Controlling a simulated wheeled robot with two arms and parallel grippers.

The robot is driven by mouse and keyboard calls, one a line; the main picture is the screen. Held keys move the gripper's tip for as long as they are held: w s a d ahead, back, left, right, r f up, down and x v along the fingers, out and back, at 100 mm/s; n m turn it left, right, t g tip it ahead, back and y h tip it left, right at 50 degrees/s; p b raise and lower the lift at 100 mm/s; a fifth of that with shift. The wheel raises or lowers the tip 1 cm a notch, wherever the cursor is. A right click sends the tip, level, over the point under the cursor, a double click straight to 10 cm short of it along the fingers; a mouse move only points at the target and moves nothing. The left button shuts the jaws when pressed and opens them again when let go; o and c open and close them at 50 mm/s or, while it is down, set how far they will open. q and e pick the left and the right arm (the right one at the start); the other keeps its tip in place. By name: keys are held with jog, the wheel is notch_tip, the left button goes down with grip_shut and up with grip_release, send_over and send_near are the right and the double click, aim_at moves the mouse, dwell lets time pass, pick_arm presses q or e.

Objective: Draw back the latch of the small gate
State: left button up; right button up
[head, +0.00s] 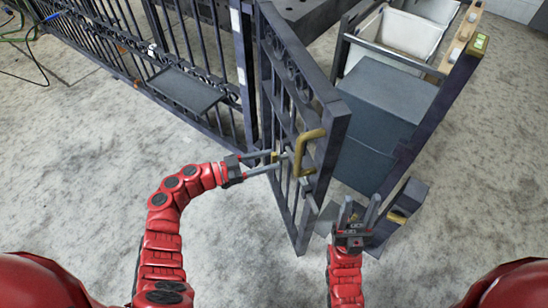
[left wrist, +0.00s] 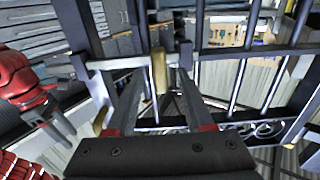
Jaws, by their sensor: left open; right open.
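The small gate (head: 302,110) is a dark metal leaf with bars, standing at an angle to the fence. A brass pull handle (head: 309,150) is on its free-edge side. My left gripper (head: 278,160) is open at the bars beside the handle. In the left wrist view an upright brass piece (left wrist: 158,70), which looks like the latch knob, shows between the open fingertips (left wrist: 162,76). Whether the fingers touch it I cannot tell. My right gripper (head: 359,210) is open and empty, pointing up near the gate's lower free edge.
A dark post with a brass part (head: 398,216) stands just right of my right gripper. Beyond the gate are a grey box (head: 385,95) and a white bin (head: 405,32). A long fence (head: 190,50) with a shelf (head: 186,90) runs left. The concrete floor is open at the left.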

pick_arm(q)
jog(key=shift+x, duration=1.2)
grip_shut()
dwell(0.6)
